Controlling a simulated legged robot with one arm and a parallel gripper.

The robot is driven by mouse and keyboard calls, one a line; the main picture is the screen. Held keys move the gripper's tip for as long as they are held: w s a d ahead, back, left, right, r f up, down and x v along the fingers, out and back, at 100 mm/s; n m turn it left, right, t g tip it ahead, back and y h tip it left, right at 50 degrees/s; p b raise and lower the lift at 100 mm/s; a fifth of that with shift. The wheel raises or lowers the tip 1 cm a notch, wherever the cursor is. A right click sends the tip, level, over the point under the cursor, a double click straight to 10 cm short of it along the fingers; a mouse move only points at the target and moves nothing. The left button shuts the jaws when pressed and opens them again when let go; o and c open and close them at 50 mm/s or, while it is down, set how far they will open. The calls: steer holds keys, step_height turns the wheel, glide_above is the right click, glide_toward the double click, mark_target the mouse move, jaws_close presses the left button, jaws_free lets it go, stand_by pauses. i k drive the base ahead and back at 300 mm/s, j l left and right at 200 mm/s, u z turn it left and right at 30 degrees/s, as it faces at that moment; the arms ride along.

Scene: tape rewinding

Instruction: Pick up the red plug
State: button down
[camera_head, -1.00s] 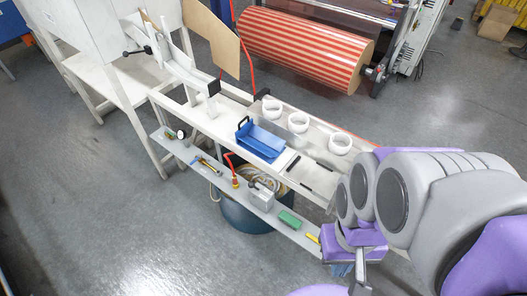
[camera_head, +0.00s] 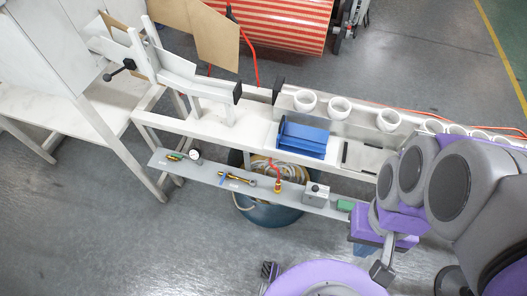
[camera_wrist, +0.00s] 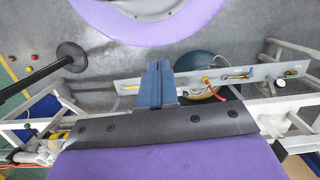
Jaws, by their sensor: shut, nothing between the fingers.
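The red plug (camera_head: 277,184) stands on the narrow grey shelf (camera_head: 232,187), with a red cord rising from it and an orange-yellow base. It also shows in the wrist view (camera_wrist: 207,81), right of the fingers. My gripper (camera_wrist: 159,64) has its blue fingers together with nothing between them. It is apart from the plug. In the head view the fingers (camera_head: 362,249) show partly under my purple wrist, right of the plug and near the shelf's right end.
The shelf also bears a gauge (camera_head: 195,154), a yellow-and-blue tool (camera_head: 236,178), a grey box (camera_head: 316,194) and a green block (camera_head: 345,205). A dark blue bin (camera_head: 262,213) stands beneath. The white bench (camera_head: 200,127) with a blue tray (camera_head: 303,138) runs behind.

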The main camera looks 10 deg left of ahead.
mark_target(278, 188)
steer(key=i+j, duration=0.1)
steer(key=j, duration=1.4)
steer(key=i+j+z, duration=0.1)
steer(key=j, duration=1.35)
steer(key=i+j+z, duration=0.1)
steer(key=z, duration=0.3)
steer(key=j+z, duration=0.35)
steer(key=i+j+z, duration=0.1)
steer(key=j+z, duration=0.3)
steer(key=l+z, duration=0.15)
steer(key=z, duration=1)
